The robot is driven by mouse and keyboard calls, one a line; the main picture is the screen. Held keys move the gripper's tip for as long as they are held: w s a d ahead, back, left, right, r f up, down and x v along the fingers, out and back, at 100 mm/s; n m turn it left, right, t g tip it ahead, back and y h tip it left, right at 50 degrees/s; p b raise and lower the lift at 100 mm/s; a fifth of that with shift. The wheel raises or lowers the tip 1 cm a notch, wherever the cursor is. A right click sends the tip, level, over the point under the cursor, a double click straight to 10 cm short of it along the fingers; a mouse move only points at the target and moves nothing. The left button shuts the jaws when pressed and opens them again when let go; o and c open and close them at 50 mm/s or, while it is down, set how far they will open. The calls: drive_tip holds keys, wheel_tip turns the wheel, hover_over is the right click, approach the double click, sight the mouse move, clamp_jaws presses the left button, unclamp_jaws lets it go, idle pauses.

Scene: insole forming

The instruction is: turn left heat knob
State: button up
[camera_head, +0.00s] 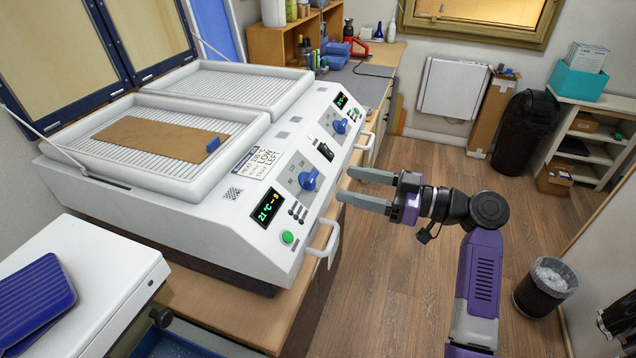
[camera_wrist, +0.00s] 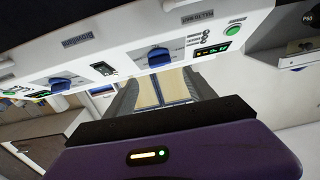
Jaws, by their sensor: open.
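The left heat knob (camera_head: 309,180) is a blue knob on the sloped front panel of the white heating machine (camera_head: 215,225). It sits beside the left display (camera_head: 267,207), which shows about 21 °C. My gripper (camera_head: 345,185) is open and empty, in front of the panel to the right of this knob, with its fingers pointing at the machine and apart from it. In the wrist view, the left knob (camera_wrist: 158,57) shows just beyond the gap between my fingertips (camera_wrist: 160,76). The right heat knob (camera_head: 340,126) is a second blue knob farther along the panel.
A black switch (camera_head: 325,151) lies between the knobs, and a green button (camera_head: 287,238) is below the left display. Light handles (camera_head: 325,240) stick out from the front edge. A brown sheet (camera_head: 160,138) lies on the near tray. The floor (camera_head: 410,270) around my arm is clear.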

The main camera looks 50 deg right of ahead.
sight(315, 177)
drive_tip(key=p+x, duration=0.2)
drive_tip(key=x, duration=0.4)
drive_tip(key=shift+w+a+p, duration=0.1)
drive_tip(key=shift+p, duration=0.2)
drive_tip(key=shift+x, duration=0.85)
drive_tip(key=shift+f, duration=0.15)
drive_tip(key=shift+c, duration=0.4)
drive_tip(key=c, duration=1.3)
